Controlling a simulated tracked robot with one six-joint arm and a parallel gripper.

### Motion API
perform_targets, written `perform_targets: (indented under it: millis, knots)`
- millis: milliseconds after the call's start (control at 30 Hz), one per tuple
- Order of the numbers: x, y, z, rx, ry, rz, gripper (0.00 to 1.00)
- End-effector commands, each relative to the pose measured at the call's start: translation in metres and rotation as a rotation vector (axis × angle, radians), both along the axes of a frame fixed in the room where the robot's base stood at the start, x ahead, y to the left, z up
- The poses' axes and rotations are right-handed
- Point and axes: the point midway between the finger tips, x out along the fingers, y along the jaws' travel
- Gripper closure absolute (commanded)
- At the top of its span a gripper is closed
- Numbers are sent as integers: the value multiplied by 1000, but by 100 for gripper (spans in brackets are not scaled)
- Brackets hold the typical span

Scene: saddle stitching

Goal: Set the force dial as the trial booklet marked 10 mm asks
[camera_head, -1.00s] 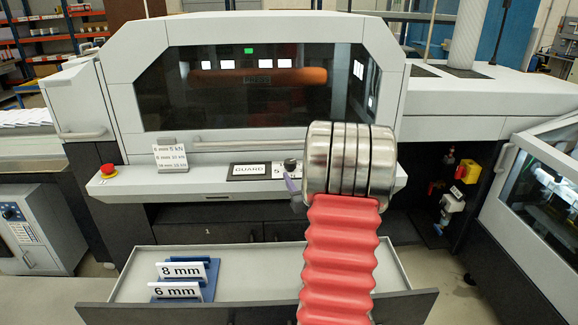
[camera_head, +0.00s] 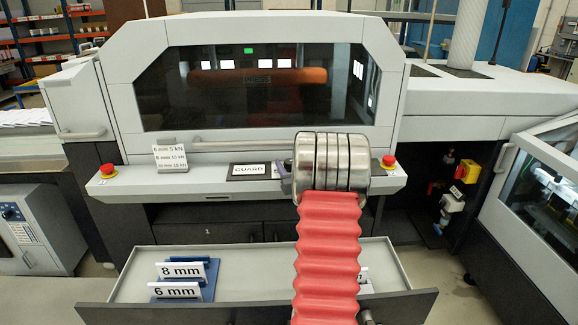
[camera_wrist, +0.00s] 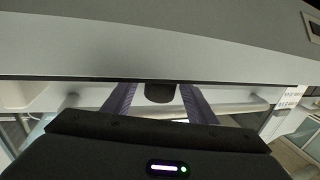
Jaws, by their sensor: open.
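The force dial appears as a dark round knob (camera_wrist: 160,93) between my gripper's two purple fingers in the wrist view. In the head view it is hidden behind my arm, so I cannot read its setting. My gripper (camera_wrist: 158,103) is open, with a finger on each side of the knob; contact is not clear. One finger also shows in the head view (camera_head: 286,180). A white card (camera_head: 171,158) on the ledge lists 6 mm 5 kN, 8 mm 10 kN and, in small print, 10 mm 15 kN. No booklet reading 10 mm is legible.
A pulled-out drawer (camera_head: 232,287) holds labels reading 8 mm (camera_head: 183,270) and 6 mm (camera_head: 176,290); another white piece (camera_head: 364,280) is mostly behind my arm. A GUARD plate (camera_head: 250,171) and red stop buttons (camera_head: 108,170) (camera_head: 389,161) sit on the ledge.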

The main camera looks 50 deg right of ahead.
Motion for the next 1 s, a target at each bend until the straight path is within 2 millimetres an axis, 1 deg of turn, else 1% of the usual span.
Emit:
perform_targets:
  millis: [33,67,567,600,700,1000]
  knots:
    - [0,0,0,0,0,0,50]
    - [0,0,0,0,0,0,52]
    - [0,0,0,0,0,0,88]
    - [0,10,0,1,0,2,89]
    - [0,4,0,0,0,3,89]
    - [1,1,0,-1,-1,8,89]
